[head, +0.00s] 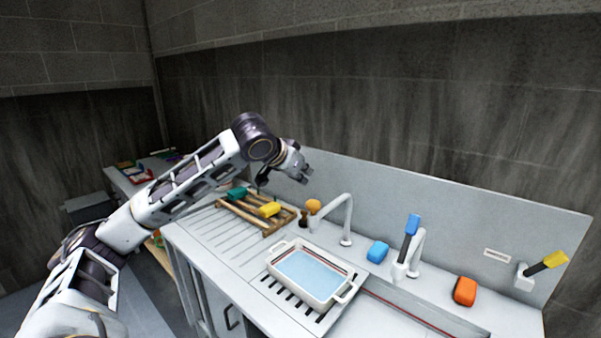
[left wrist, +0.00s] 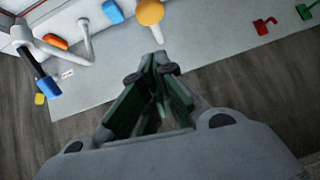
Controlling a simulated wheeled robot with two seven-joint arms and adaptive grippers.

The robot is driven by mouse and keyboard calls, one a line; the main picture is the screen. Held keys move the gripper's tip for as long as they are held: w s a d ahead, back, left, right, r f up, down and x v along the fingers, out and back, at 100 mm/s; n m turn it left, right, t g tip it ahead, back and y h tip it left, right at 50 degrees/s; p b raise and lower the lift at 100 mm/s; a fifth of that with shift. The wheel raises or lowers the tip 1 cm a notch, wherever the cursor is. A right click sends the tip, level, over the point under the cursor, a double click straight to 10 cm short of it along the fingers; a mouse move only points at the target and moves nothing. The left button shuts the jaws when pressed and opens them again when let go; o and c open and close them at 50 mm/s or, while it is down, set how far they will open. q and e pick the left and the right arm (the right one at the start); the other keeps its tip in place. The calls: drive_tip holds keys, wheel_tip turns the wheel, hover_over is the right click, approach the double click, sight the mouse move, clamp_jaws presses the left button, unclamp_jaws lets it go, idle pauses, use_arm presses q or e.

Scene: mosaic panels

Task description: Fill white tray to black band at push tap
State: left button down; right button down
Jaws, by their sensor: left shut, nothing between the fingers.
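The white tray (head: 291,290) stands on the slotted drain part of the counter, with pale blue water (head: 311,271) in it. A thin dark and reddish line shows along its inner wall; I cannot tell exactly how the water lies against a black band. A curved white spout (head: 347,222) rises behind the tray; no stream shows. Beside it is a round orange knob (head: 313,206), also in the left wrist view (left wrist: 150,12). My left gripper (head: 304,174) is shut and empty, above and behind the knob. Its fingertips (left wrist: 156,62) appear apart from the knob. My right gripper is out of view.
A wooden rack (head: 245,216) with green and yellow blocks stands left of the tray. To the right are a blue block (head: 377,251), a blue-handled tap (head: 411,226), an orange block (head: 465,291) and a yellow-handled fitting (head: 555,259). A wall panel closes the back.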

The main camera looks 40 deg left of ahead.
use_arm(q)
drive_tip(key=p, duration=0.2)
hover_over(316, 202)
drive_tip(key=s, duration=0.2)
wheel_tip(316, 202, down, 6)
drive_tip(key=shift+w+r, duration=0.1)
drive_tip(key=shift+w+a+f, duration=0.1)
drive_tip(key=shift+a+f, duration=0.05)
drive_tip(key=shift+f, duration=1.25)
drive_tip(key=shift+f, duration=0.1)
drive_tip(key=shift+f, duration=1)
idle(4.4)
